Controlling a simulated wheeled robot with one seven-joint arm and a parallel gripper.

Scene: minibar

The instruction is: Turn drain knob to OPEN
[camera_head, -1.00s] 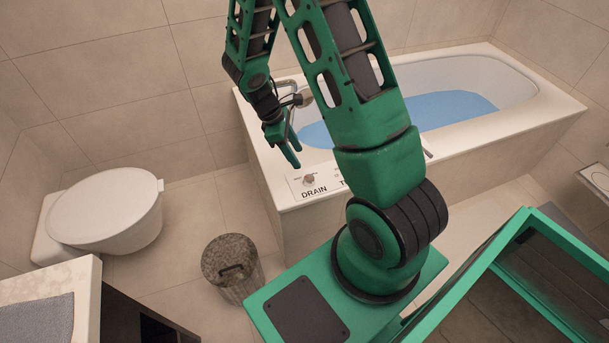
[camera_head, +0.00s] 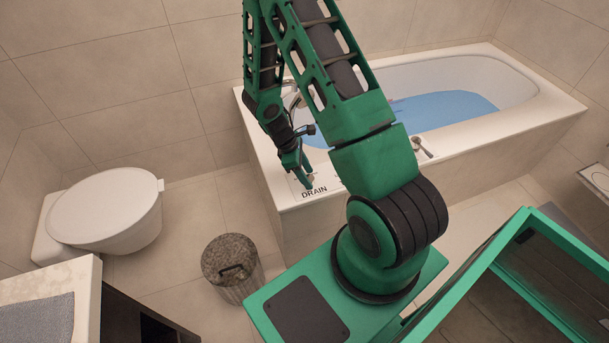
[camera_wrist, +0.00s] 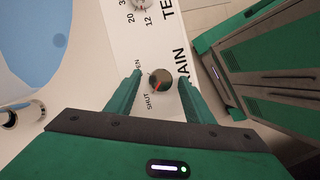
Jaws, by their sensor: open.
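The drain knob (camera_wrist: 160,80) is a small round dark knob on the white tub-end panel (camera_wrist: 115,35), with a red mark that appears to point towards the SHUT label (camera_wrist: 154,102). The OPEN label (camera_wrist: 137,68) is partly hidden by my left finger. My gripper (camera_wrist: 162,78) is open, with one finger on each side of the knob; contact cannot be told. In the head view my gripper (camera_head: 306,178) is down at the panel beside the DRAIN lettering (camera_head: 314,193), and the knob is mostly hidden.
A second dial (camera_wrist: 138,5) with numbers sits farther along the panel. The bathtub (camera_head: 515,120) holds blue water. A toilet (camera_head: 105,212) and a lidded bin (camera_head: 231,262) stand to the left. A metal fitting (camera_head: 422,147) is on the tub rim.

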